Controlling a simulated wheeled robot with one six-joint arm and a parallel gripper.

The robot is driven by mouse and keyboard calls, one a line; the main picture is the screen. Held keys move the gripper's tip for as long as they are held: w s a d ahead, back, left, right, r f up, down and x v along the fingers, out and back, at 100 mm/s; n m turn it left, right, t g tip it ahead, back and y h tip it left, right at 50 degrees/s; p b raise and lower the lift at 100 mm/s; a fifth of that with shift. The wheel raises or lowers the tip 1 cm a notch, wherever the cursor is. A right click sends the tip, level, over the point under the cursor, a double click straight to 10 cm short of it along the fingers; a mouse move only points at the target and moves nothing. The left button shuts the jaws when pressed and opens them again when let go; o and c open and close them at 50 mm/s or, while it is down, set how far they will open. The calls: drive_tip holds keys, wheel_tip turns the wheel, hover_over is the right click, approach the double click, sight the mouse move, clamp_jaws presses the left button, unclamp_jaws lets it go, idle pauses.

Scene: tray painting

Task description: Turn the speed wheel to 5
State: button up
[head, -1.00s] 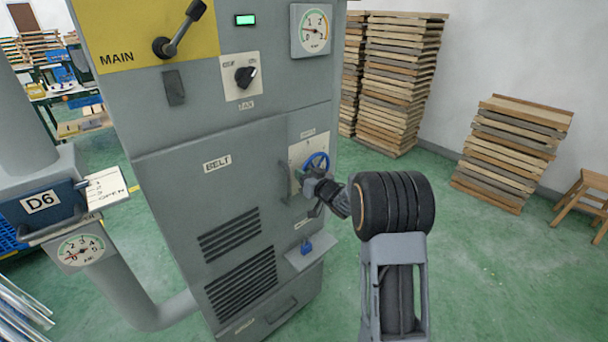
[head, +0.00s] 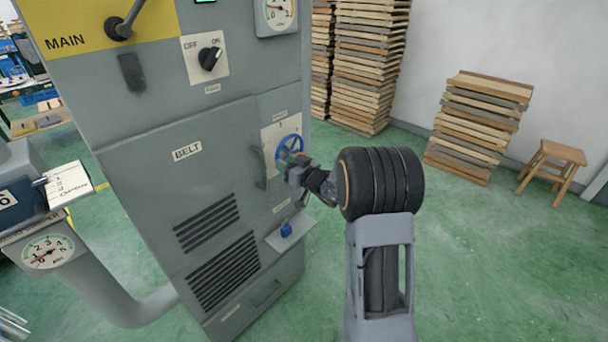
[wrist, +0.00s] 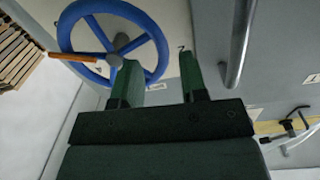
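The speed wheel (head: 288,147) is a blue spoked handwheel on a white plate (head: 270,137) on the front of the grey cabinet. In the wrist view the wheel (wrist: 72,22) fills the upper left, with an orange pointer (wrist: 73,58) reaching left across its rim. My gripper (head: 298,172) is close in front of the wheel. In the wrist view its dark green fingers (wrist: 159,64) are apart, with the left finger overlapping the wheel's lower right rim. Whether it touches the rim I cannot tell. The plate's numbers are mostly hidden or too small to read.
A grey bar handle (wrist: 239,40) stands close to the right of my fingers in the wrist view. Stacked wooden trays (head: 478,125) and a stool (head: 552,170) stand right. The green floor between is clear.

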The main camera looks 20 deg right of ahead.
drive_tip(key=v, duration=0.9)
drive_tip(key=shift+s, duration=0.1)
drive_tip(key=shift+c, duration=0.2)
